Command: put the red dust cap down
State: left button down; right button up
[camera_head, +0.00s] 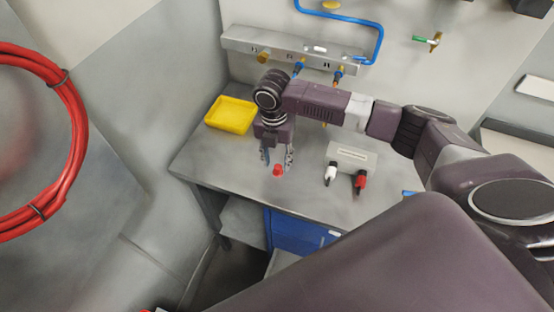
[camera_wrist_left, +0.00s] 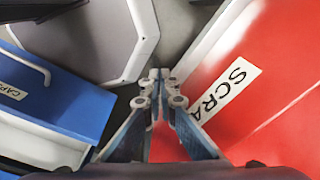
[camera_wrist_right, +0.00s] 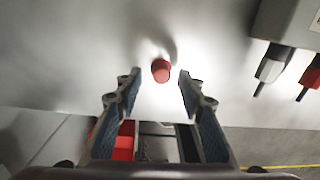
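The red dust cap (camera_head: 278,170) is on the grey workbench (camera_head: 220,163) near its front edge. In the right wrist view the red cap (camera_wrist_right: 160,71) shows just beyond the fingertips, with a shadow beside it. My right gripper (camera_head: 276,160) points down over the bench at the cap. Its fingers are apart in the right wrist view (camera_wrist_right: 160,84), with nothing gripped between them. My left gripper (camera_wrist_left: 160,85) is off the bench, its fingertips together and nothing visible between them.
A yellow tray (camera_head: 231,115) stands at the bench's back left. A grey box (camera_head: 352,158) with a white connector (camera_head: 330,174) and a red connector (camera_head: 360,183) is right of the cap. The left wrist view shows a red bin (camera_wrist_left: 270,80) and a blue drawer (camera_wrist_left: 60,100).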

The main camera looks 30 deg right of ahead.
aim_at(276, 166)
notch_tip(276, 166, up, 5)
jog(key=p, duration=0.3)
jog(key=shift+w, duration=0.1)
jog(key=shift+a+r, duration=0.15)
jog(key=shift+r, duration=2.35)
